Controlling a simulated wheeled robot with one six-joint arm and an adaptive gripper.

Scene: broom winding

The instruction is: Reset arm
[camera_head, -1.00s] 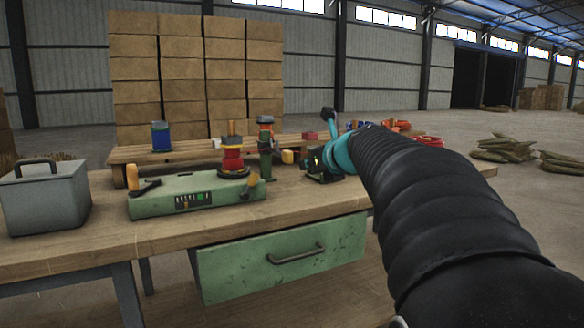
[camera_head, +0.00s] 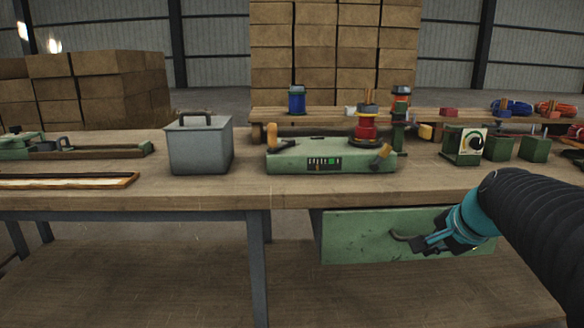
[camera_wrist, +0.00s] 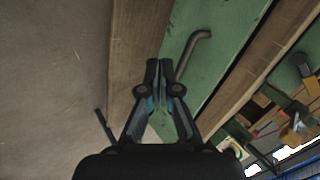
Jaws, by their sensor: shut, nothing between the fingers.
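My gripper (camera_head: 432,244) is at the lower right of the head view, in front of the green drawer (camera_head: 352,236) under the workbench. Its fingers are together with nothing between them. In the wrist view my gripper (camera_wrist: 160,66) points along the drawer front (camera_wrist: 222,30), with the bent drawer handle (camera_wrist: 192,48) just beyond and right of the fingertips. Whether a finger touches the handle cannot be told; part of the handle is hidden behind my gripper in the head view.
On the workbench (camera_head: 290,190) stand a grey lidded box (camera_head: 200,148), a green winding machine (camera_head: 325,158) with a red spool (camera_head: 366,126), and a green dial box (camera_head: 464,145). A wooden shelf behind holds a blue spool (camera_head: 297,98). Stacked boxes (camera_head: 325,40) stand further back.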

